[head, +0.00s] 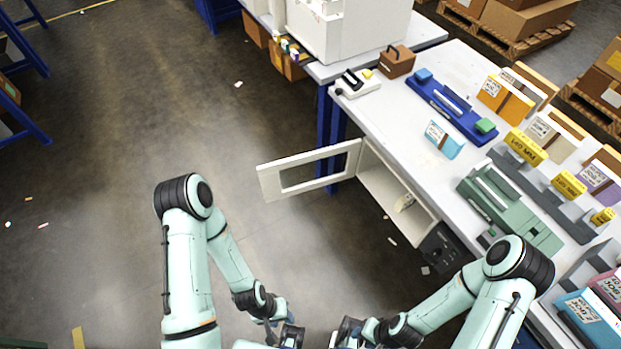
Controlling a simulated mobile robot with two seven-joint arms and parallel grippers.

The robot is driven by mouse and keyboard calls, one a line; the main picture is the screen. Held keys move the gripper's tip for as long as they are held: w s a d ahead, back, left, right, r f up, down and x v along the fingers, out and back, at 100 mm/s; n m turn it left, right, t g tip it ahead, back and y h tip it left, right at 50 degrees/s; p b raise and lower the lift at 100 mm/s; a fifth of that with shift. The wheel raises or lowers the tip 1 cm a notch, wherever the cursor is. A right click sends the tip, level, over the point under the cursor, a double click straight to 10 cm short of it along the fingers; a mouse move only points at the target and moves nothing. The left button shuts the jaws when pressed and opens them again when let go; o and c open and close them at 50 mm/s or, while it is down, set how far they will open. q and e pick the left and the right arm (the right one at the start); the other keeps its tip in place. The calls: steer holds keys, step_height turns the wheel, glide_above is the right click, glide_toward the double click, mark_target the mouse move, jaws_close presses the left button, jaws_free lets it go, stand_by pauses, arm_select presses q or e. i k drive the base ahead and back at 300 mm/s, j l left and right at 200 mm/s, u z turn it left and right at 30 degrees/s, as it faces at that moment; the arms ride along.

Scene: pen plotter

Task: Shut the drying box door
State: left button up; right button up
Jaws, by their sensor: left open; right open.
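The drying box (388,190) is a pale cabinet under the front edge of the white table. Its door (266,184), a pale frame with a window opening, stands wide open. It is joined at the box's far side and sticks out to the left over the floor. The box's inside shows, with a small pale item (404,202) in it. My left gripper (291,335) is at the bottom edge of the view, below and apart from the door. My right gripper (347,332) is close beside it, also apart from the box. Both are open; their fingertips are partly cut off.
The white table (388,112) holds a blue tray (450,108), a green device (508,205), a brown box (397,61) and several labelled boxes. A dark panel (443,250) sits beside the drying box. Blue table legs (333,135) stand behind the door. The floor at left is largely clear.

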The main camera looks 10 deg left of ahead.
mark_target(269, 177)
steer(key=z, duration=1.55)
steer(key=j+z, duration=0.2)
steer(key=z, duration=0.15)
steer(key=k+j+z, duration=0.1)
steer(key=z, duration=0.2)
steer(key=k+j+z, duration=0.1)
steer(key=z, duration=0.25)
steer(key=k+j, duration=0.25)
steer(key=j, duration=0.15)
steer(key=k+j, duration=0.25)
steer(key=j, duration=0.2)
steer(key=k+j, duration=0.2)
steer(key=j, duration=0.2)
steer(key=k+j, duration=0.25)
steer(key=j, duration=0.15)
steer(key=k+j, duration=0.25)
steer(key=j, duration=0.15)
steer(key=k+j, duration=0.25)
steer(key=j, duration=0.2)
steer(key=k+j, duration=0.25)
steer(key=j, duration=0.4)
steer(key=k+j, duration=0.15)
steer(key=j+u, duration=0.25)
steer(key=j, duration=0.5)
steer(key=i, duration=0.05)
